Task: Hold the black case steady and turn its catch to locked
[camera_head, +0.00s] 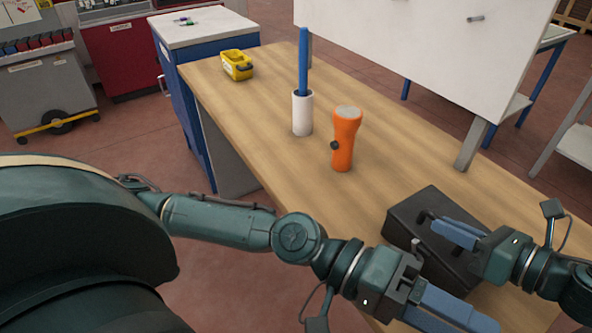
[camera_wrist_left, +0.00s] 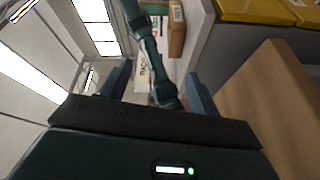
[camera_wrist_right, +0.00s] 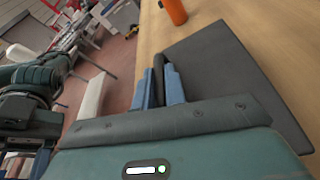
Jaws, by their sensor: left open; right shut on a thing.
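The black case (camera_head: 405,237) lies on the wooden workbench at its near right end. Its flat dark top also shows in the right wrist view (camera_wrist_right: 240,72). My right gripper (camera_head: 436,224) is over the case, shut on a dark lever (camera_wrist_right: 158,68) that looks like its catch. The blue fingers hide part of the lever, so its turned position is unclear. My left gripper (camera_head: 468,322) is open and empty at the lower edge of the head view, in front of the case. The left wrist view shows its fingers (camera_wrist_left: 160,88) wide apart with nothing between them.
An orange flashlight (camera_head: 345,140) stands on the workbench (camera_head: 265,130) beyond the case. Behind it are a white cup (camera_head: 303,115) with a blue stick and a yellow bin (camera_head: 237,65). A white panel (camera_head: 430,50) rises along the far side. The bench between flashlight and case is clear.

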